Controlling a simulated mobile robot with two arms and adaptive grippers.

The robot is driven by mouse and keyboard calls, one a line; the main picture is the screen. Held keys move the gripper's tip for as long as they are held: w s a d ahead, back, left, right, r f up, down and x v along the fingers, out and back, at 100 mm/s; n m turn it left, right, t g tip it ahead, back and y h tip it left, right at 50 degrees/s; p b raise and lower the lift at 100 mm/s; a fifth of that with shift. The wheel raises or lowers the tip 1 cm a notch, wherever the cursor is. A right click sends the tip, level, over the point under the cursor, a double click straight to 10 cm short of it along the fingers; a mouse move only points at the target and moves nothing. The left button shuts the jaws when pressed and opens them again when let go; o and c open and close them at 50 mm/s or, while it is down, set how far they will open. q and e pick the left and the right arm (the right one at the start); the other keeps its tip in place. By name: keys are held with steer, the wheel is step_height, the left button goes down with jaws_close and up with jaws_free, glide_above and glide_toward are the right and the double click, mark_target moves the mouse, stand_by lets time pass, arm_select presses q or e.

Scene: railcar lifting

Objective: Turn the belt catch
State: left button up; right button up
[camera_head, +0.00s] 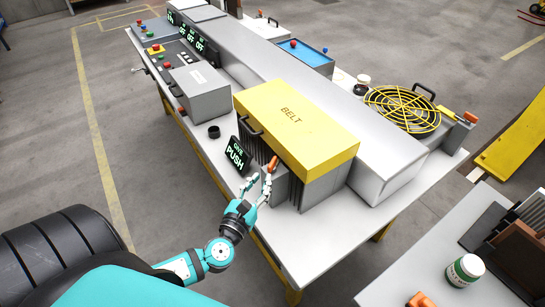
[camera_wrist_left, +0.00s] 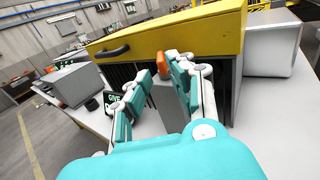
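The yellow BELT cover (camera_head: 297,125) sits on the grey machine on the long table. In the left wrist view the orange catch (camera_wrist_left: 160,92) shows between the two teal fingers of my left gripper (camera_wrist_left: 160,76), close to the right finger. I cannot tell whether that finger touches it. The right finger hides part of the catch. My right gripper is in neither view.
A black display reading GIVE PUSH (camera_head: 237,155) stands just left of the gripper. A dark cover handle (camera_head: 250,128) is above it. A grey box (camera_head: 200,90) and a black cup (camera_head: 214,132) stand farther left. A second table (camera_head: 430,270) is at lower right.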

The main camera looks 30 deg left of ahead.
mark_target(269, 168)
arm_select(q)
steer(key=w, duration=0.2)
steer(key=w+a+p, duration=0.1)
steer(key=w, duration=0.5)
steer(key=shift+w+a+p, duration=0.15)
steer(key=shift+a+p, duration=0.1)
steer(key=shift+p, duration=0.05)
jaws_close()
